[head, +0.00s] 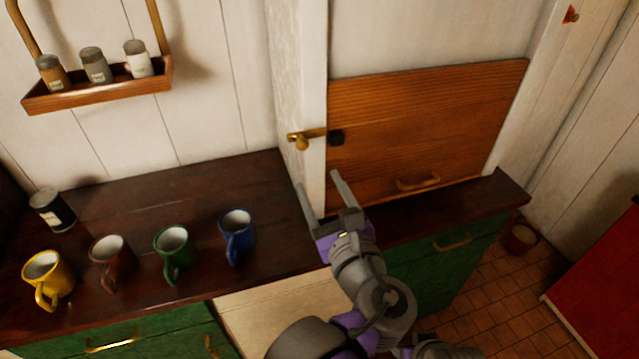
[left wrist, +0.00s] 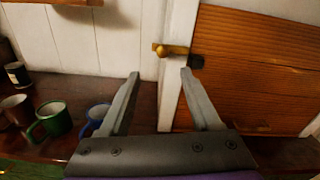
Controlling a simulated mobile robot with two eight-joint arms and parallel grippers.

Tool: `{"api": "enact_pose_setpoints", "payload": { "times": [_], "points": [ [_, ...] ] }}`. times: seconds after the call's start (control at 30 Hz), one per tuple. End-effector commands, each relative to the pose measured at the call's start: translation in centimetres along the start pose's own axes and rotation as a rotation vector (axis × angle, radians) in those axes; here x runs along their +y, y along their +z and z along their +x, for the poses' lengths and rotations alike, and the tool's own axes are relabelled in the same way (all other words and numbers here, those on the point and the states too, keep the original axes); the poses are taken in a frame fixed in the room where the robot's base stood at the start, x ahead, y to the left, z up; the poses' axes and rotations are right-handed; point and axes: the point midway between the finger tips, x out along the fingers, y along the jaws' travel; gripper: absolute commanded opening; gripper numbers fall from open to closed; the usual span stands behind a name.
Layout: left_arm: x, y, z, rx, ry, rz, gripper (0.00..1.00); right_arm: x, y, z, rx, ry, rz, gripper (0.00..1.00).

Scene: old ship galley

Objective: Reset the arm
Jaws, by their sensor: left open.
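My left gripper (head: 320,199) is open and empty, raised over the dark wooden counter in front of a white post. Its two fingers also show in the left wrist view (left wrist: 159,85), spread apart with nothing between them. Beyond the fingertips a brass latch (head: 306,139) is mounted on the post, with a black catch (head: 336,138) beside it on a wooden panel (head: 430,125). The latch also shows in the left wrist view (left wrist: 171,50). The gripper appears apart from the latch.
Yellow (head: 48,277), brown (head: 110,259), green (head: 174,252) and blue (head: 237,234) mugs stand on the counter (head: 150,205) to the left, near a dark tin (head: 52,210). A hanging shelf (head: 100,92) holds three jars. A green cabinet (head: 440,262) is below right.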

Motion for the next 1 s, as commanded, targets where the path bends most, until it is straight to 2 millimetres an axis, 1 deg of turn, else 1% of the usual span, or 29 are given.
{"api": "enact_pose_setpoints", "payload": {
  "times": [0.23,0.3,0.37,0.47,0.5,0.57,0.6,0.67,0.7,0.73,0.77,0.8,0.83,0.9,1.0],
  "points": [
    [0.0,0.0,0.1,0.0,0.0,-0.001,0.64,0.0,0.0,0.0,0.0,0.0,0.0,0.5],
    [0.4,-0.2,0.2,0.009,0.009,-0.013,0.64,0.0,0.0,0.0,0.0,0.0,0.0,0.5],
    [1.6,-0.7,0.6,0.035,0.034,-0.047,0.64,0.0,-0.1,-0.1,0.0,0.0,0.0,0.5],
    [5.4,-2.7,1.6,0.123,0.124,-0.183,0.64,0.0,-0.3,-0.3,0.002,0.0,0.0,0.5],
    [7.7,-3.8,1.9,0.171,0.183,-0.269,0.64,0.0,-0.4,-0.4,0.003,0.0,0.0,0.5],
    [11.5,-6.0,2.0,0.247,0.293,-0.435,0.64,0.0,-0.6,-0.7,0.004,0.0,0.0,0.5],
    [14.1,-7.5,1.8,0.293,0.379,-0.565,0.64,0.0,-0.7,-0.8,0.005,0.0,0.0,0.5],
    [17.6,-9.7,0.9,0.348,0.512,-0.766,0.64,0.0,-0.9,-1.1,0.006,0.0,0.0,0.5],
    [19.6,-11.1,0.1,0.374,0.604,-0.904,0.64,0.0,-1.0,-1.2,0.007,0.0,0.0,0.5],
    [21.0,-12.1,-0.6,0.389,0.673,-1.009,0.64,0.0,-1.1,-1.3,0.008,0.0,0.0,0.5],
    [22.1,-13.1,-1.3,0.399,0.743,-1.118,0.64,0.0,-1.2,-1.4,0.009,0.0,0.0,0.5],
    [23.5,-14.2,-2.4,0.405,0.837,-1.263,0.64,0.0,-1.3,-1.6,0.01,0.0,0.0,0.5],
    [24.4,-15.1,-3.2,0.404,0.907,-1.373,0.64,0.0,-1.4,-1.7,0.01,0.0,0.0,0.5],
    [25.8,-16.7,-5.0,0.387,1.063,-1.621,0.64,0.0,-1.6,-1.9,0.012,0.0,0.0,0.5],
    [26.7,-18.3,-7.1,0.338,1.252,-1.934,0.64,0.0,-1.9,-2.1,0.014,0.0,0.0,0.5]
  ]
}}
